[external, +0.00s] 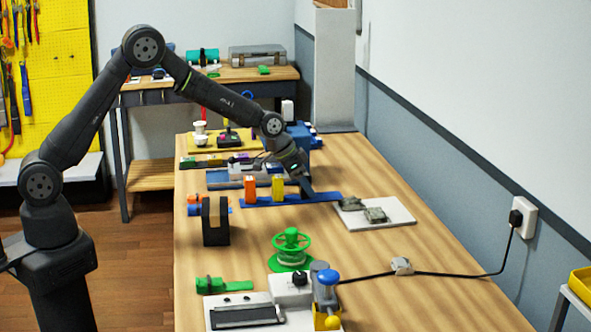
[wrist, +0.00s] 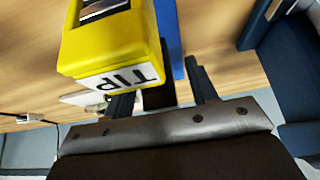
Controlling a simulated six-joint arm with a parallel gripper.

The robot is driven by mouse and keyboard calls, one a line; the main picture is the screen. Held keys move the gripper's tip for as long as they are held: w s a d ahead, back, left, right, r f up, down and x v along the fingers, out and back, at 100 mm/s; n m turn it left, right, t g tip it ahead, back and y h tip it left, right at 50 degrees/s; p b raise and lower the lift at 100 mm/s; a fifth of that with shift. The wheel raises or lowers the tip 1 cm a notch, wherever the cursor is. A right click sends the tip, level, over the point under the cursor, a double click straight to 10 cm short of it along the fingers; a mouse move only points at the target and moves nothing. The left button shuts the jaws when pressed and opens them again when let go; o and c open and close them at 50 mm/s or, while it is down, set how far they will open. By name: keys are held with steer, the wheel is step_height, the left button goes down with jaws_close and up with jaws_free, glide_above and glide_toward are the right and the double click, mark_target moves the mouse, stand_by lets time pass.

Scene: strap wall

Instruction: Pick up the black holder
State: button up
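A black block-like piece (external: 215,222) with a tan inner face stands upright on the near left of the bench in the external view; it may be the black holder. My gripper (external: 306,190) is low over the blue strip, right of the yellow block (external: 278,187) and away from that piece. In the wrist view my gripper (wrist: 160,90) has its two dark fingers apart. A dark piece (wrist: 158,97) shows between them, partly hidden; I cannot tell whether it is a holder. The yellow block, lettered "TIP" (wrist: 115,50), is close in front of the left finger.
The blue strip (external: 325,197) carries the yellow block and an orange block (external: 250,189). A white board (external: 395,213) with grey-green parts lies to the right. A green spool (external: 291,250) and a white fixture (external: 245,312) stand nearer. A cable (external: 450,274) crosses the right side.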

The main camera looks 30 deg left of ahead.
steer(key=c, duration=1)
steer(key=shift+c, duration=0.2)
